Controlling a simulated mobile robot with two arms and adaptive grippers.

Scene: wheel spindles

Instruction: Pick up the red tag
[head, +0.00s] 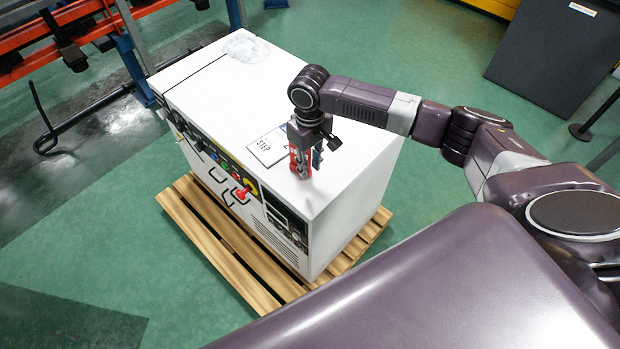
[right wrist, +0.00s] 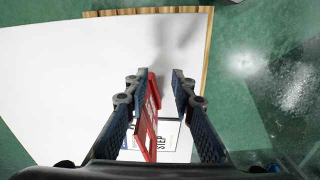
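The red tag (head: 302,168) is at my right gripper, over the white top of the control cabinet (head: 230,95) near its front right corner. In the right wrist view the red tag (right wrist: 150,118) stands upright between the fingers of my right gripper (right wrist: 160,76). It is close to the left finger, and a clear gap separates it from the right finger. The gripper is open and points down. I cannot tell whether the tag touches the left finger or the cabinet top. My left gripper is not in view.
A white card marked STEP (head: 268,147) lies on the cabinet top beside the gripper. A clear crumpled item (head: 246,47) lies at the far end. The cabinet stands on a wooden pallet (head: 213,238). A dark grey bin (head: 555,55) stands back right.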

